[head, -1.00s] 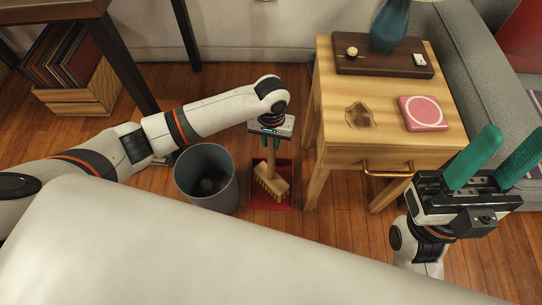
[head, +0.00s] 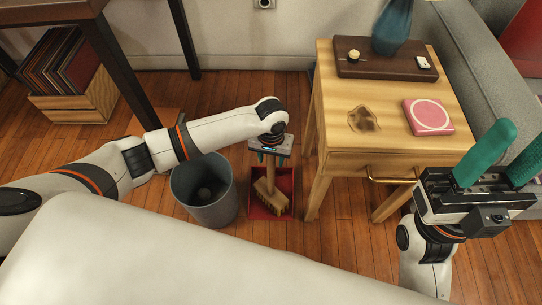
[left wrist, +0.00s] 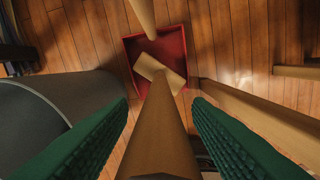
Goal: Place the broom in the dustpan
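The broom has a wooden handle and a tan block head (head: 268,199). The head rests inside the red dustpan (head: 287,181) on the floor, tilted across it, and the handle rises upward. In the left wrist view the broom head (left wrist: 158,72) lies within the dustpan's red walls (left wrist: 176,42). My left gripper (head: 271,159) is over the dustpan, its green fingers on either side of the handle (left wrist: 157,130); gaps show on both sides, so it is open. My right gripper (head: 494,160) is open and empty at the right, fingers pointing up.
A grey bin (head: 206,212) stands just left of the dustpan. A wooden side table (head: 385,145) stands close on its right, bearing a tray (head: 370,68), a blue vase (head: 391,28) and a pink coaster (head: 428,116). A crate of records (head: 75,107) is at far left.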

